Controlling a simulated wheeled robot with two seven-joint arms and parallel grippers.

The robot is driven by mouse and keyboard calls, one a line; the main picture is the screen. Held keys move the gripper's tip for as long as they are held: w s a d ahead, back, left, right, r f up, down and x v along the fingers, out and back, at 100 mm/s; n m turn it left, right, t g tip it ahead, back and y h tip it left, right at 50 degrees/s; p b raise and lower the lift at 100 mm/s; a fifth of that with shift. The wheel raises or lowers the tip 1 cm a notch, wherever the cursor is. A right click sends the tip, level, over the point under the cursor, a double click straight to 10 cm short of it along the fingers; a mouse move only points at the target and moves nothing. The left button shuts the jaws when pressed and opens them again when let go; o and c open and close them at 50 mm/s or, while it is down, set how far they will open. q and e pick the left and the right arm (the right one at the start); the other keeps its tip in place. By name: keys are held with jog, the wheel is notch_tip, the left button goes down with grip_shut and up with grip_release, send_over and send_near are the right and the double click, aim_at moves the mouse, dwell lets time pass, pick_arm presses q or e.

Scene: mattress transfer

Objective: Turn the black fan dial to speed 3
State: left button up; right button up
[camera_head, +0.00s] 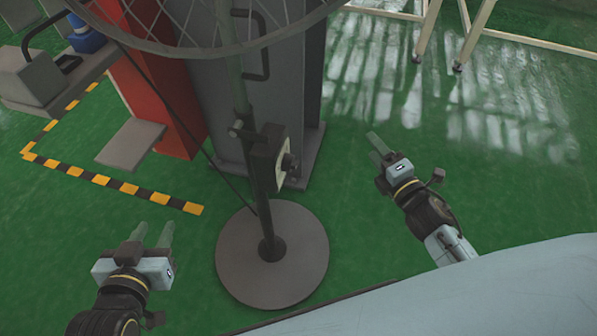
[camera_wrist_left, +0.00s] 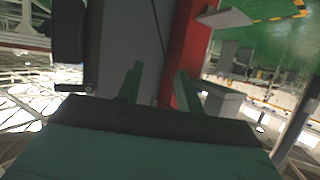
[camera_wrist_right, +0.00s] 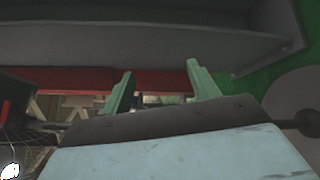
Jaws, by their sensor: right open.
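A standing fan shows in the head view, with a dark pole, a round grey base (camera_head: 240,262) and a wire cage (camera_head: 200,48) at the top. The number that the dial points to is too small to read. My left gripper (camera_head: 153,233) is open and empty, left of the base. My right gripper (camera_head: 378,145) is open and empty, right of the dial and apart from it. I cannot make out the dial in either wrist view.
A grey cabinet (camera_head: 308,85) with a handle and a red panel (camera_head: 160,90) stand behind the fan. Yellow-black floor tape (camera_head: 130,188) runs at the left. Wooden frame legs (camera_head: 428,30) stand at the back right. The green floor around my right gripper is clear.

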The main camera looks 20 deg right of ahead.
jog(key=a+n+y+b, duration=0.2)
jog(key=a+n+y, duration=0.1)
jog(key=n+y, duration=0.55)
jog(key=n+g+y+b, duration=0.2)
jog(key=n+g+y, duration=0.45)
jog(key=n, duration=0.95)
send_near(291, 163)
pick_arm(q)
jog(key=s+d+r+t+h+b, duration=0.1)
jog(key=r+t+h, duration=0.1)
jog(key=r+t, duration=0.4)
jog(key=s+d+r+t+h+b, duration=0.1)
jog(key=r+t, duration=0.4)
jog(key=r, duration=0.8)
jog(key=shift+s+r+t+h, duration=0.15)
jog(key=shift+s+t+h, duration=0.25)
jog(key=shift+s+h, duration=0.25)
pick_arm(e)
jog(key=w+a+g+h, duration=0.1)
jog(key=w+a, duration=0.4)
jog(key=a, duration=0.1)
jog(key=shift+w+a+h, duration=0.2)
jog(key=shift+w+h, duration=0.05)
jog(key=shift+h, duration=0.05)
pick_arm(q)
jog(key=shift+d, duration=0.1)
pick_arm(e)
jog(key=shift+c, duration=0.4)
jog(key=c, duration=0.9)
